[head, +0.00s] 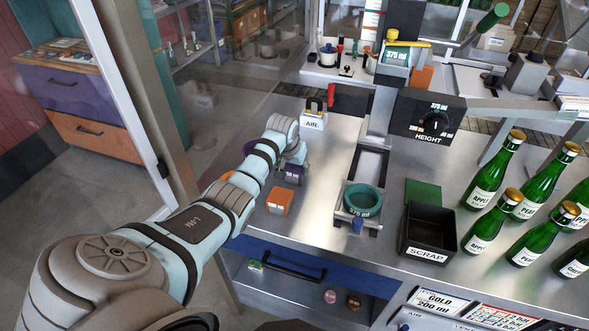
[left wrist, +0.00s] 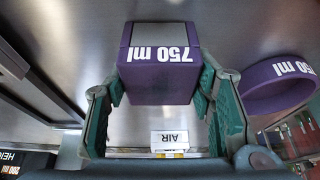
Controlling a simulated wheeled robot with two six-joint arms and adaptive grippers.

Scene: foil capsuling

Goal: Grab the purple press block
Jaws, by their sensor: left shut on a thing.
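The purple press block (left wrist: 158,82) is marked 750 ml and has a greyish face. It sits between the two green-padded fingers of my left gripper (left wrist: 163,95) in the left wrist view, and the gripper is shut on it. In the head view the purple block (head: 293,174) shows just below my left gripper (head: 294,160), over the left part of the steel bench; I cannot tell whether it still touches the bench. The gripper hides part of it. My right gripper is not in view.
An orange block (head: 280,201) stands nearer the bench's front edge. A purple 750 ml ring (left wrist: 278,88) lies beside the gripper. The AIR box (head: 313,122) is behind. A teal ring (head: 363,201), black SCRAP bin (head: 430,230) and green bottles (head: 497,175) stand to the right.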

